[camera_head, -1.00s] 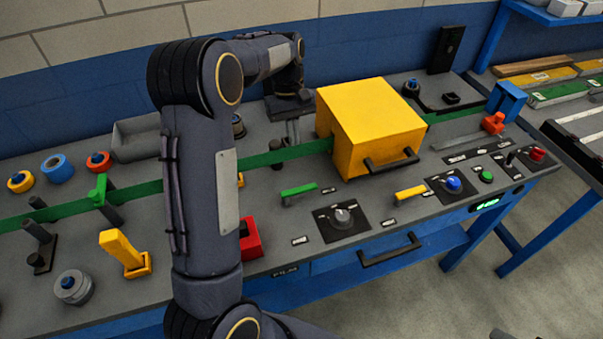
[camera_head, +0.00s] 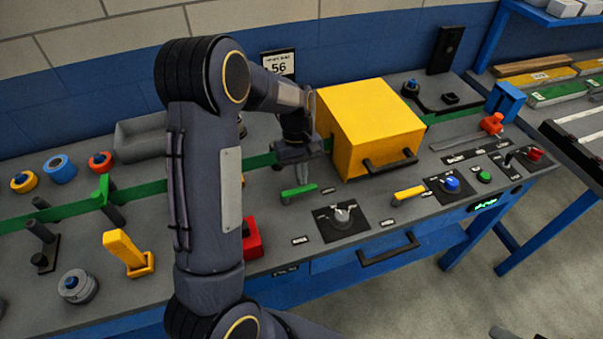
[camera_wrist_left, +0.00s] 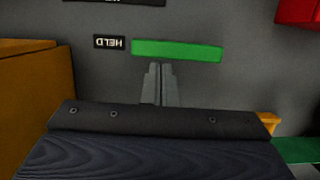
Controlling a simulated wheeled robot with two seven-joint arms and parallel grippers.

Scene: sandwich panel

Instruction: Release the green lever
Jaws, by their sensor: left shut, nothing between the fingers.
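The green lever (camera_head: 299,194) is a short green bar on the grey panel, in front of the yellow box. It also shows in the left wrist view as a green bar (camera_wrist_left: 177,50) beside a small label reading HELD (camera_wrist_left: 109,43), seen upside down. My left gripper (camera_head: 303,180) is shut and empty. In the head view its fingertips are just behind and above the lever. In the left wrist view the closed fingertips (camera_wrist_left: 159,66) point at the bar's near edge; I cannot tell whether they touch it. My right gripper is not clearly seen.
The yellow box (camera_head: 372,125) with a black handle stands close to the right of my left gripper. A green strip (camera_head: 260,160) runs behind.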

